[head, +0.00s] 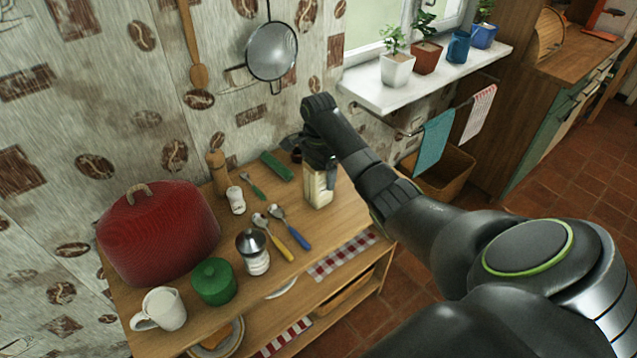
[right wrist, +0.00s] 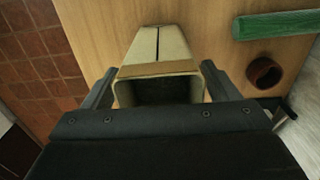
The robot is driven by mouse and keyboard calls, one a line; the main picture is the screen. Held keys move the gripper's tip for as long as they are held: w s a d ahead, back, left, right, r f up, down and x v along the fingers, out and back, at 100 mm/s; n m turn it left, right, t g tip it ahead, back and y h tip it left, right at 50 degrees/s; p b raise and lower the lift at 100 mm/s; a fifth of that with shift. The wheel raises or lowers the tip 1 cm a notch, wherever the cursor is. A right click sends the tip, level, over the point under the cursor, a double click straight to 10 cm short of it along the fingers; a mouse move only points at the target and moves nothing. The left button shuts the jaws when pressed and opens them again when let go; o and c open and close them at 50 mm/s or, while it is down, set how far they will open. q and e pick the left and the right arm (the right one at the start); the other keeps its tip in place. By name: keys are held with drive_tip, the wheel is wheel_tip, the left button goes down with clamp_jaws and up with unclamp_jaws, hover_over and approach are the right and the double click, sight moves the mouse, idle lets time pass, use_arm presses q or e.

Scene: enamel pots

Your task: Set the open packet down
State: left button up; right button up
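The open packet (head: 319,188) is a cream, upright packet near the back right part of the wooden worktop. My right gripper (head: 325,164) comes down on it from above. In the right wrist view the packet (right wrist: 158,60) sits between the two fingers (right wrist: 158,88), which are close against its sides, and its dark open mouth faces the camera. Its base is at or just above the worktop; I cannot tell if it touches. My left gripper is not in view.
A glass shaker (head: 256,256), green pot (head: 213,283) and red cover (head: 160,235) stand farther left.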

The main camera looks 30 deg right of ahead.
drive_tip(key=c, duration=1.4)
drive_tip(key=shift+o, duration=0.2)
wheel_tip(320, 180, up, 10)
drive_tip(key=p, duration=0.1)
drive_tip(key=shift+p, duration=0.35)
